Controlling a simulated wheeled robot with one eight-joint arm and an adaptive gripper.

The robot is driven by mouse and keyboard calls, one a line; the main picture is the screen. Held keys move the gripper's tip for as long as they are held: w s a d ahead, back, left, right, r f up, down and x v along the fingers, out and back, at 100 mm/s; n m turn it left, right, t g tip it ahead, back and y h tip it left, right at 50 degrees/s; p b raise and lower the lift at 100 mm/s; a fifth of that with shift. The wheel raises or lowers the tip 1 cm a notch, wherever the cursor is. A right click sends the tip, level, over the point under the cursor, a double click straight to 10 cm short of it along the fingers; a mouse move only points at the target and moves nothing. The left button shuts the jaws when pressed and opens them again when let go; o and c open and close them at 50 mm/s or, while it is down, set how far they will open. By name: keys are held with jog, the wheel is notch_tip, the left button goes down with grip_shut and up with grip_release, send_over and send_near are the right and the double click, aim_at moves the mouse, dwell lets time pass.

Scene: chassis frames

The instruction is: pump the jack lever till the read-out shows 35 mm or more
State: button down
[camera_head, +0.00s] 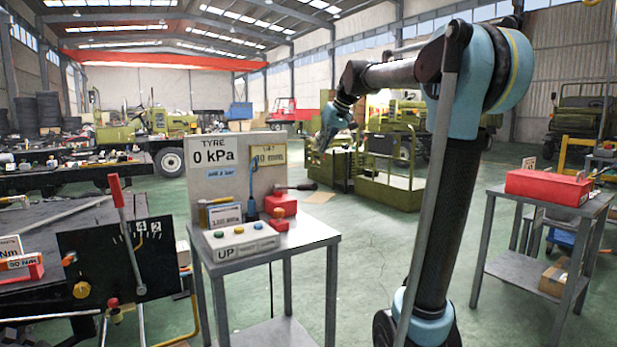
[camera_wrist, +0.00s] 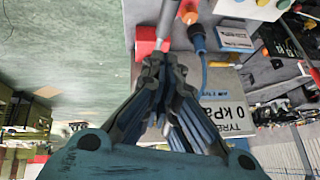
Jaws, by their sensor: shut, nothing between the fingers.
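The lift read-out (camera_head: 270,156) is a small lit panel right of the tyre sign on the bench board in the head view. Its figures are too small and blurred to read surely. Below it sits the red jack body (camera_head: 282,206), with a dark lever (camera_head: 300,187) pointing right. My gripper (camera_head: 319,150) hangs above and right of the lever. In the wrist view my gripper (camera_wrist: 160,60) is shut and empty, its tips beside the red jack body (camera_wrist: 146,40). The grey lever (camera_wrist: 169,22) lines up just beyond the fingertips; I cannot tell whether they touch.
The bench board (camera_head: 205,185) reads "TYRE 0 kPa". A button box (camera_head: 240,244) marked UP stands at the bench front. A red-handled lever (camera_head: 120,205) rises on a black plate at left. A red box (camera_head: 548,186) tops a right-hand table. Floor between is open.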

jog(key=shift+w+a+r, duration=0.4)
jog(key=shift+w+r, duration=0.1)
jog(key=shift+w, duration=0.15)
jog(key=x, duration=0.4)
jog(key=s+x, duration=0.1)
jog(key=x, duration=0.3)
jog(key=f+x, duration=0.1)
jog(key=x, duration=0.3)
jog(key=shift+s+d, duration=0.25)
jog(key=shift+d, duration=0.1)
jog(key=shift+s+f, duration=0.15)
jog(key=shift+f, duration=0.4)
